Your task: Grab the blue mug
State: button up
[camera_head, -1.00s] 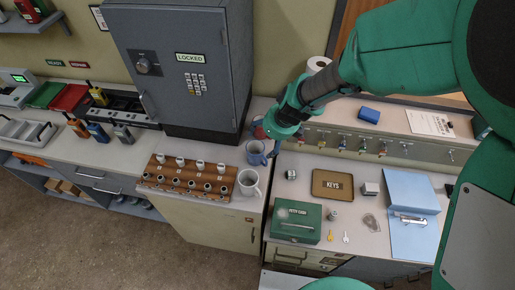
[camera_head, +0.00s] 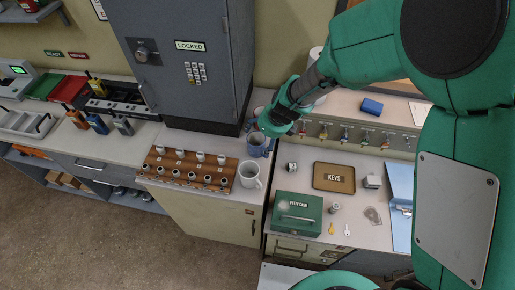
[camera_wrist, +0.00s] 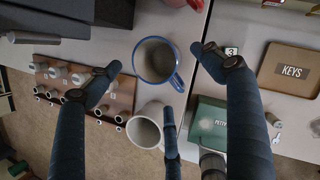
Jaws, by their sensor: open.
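The blue mug (camera_head: 256,146) stands upright on the counter in front of the grey safe, partly covered by my gripper (camera_head: 276,124) in the head view. In the wrist view, the blue mug (camera_wrist: 155,62) is seen from above, its dark blue rim and handle at the lower right. My gripper (camera_wrist: 158,68) is open, with dark fingers spread on the left and right of the mug and a third finger below it. No finger visibly grips the mug; the height gap cannot be told.
A white mug (camera_head: 249,174) stands close in front of the blue one. A wooden rack (camera_head: 188,168) of several stamps is to the left. The grey safe (camera_head: 185,60) rises behind. A green cash box (camera_head: 297,212) and a keys tray (camera_head: 334,177) are to the right.

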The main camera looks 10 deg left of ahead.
aim_at(258, 143)
jog(key=shift+x, duration=1.35)
jog(key=shift+b, duration=0.3)
jog(key=shift+b+x, duration=1)
jog(key=shift+x, duration=1.6)
jog(key=shift+s, duration=0.1)
jog(key=c, duration=1.3)
jog(key=shift+c, duration=0.2)
notch_tip(258, 143, up, 10)
jog(key=p, duration=0.4)
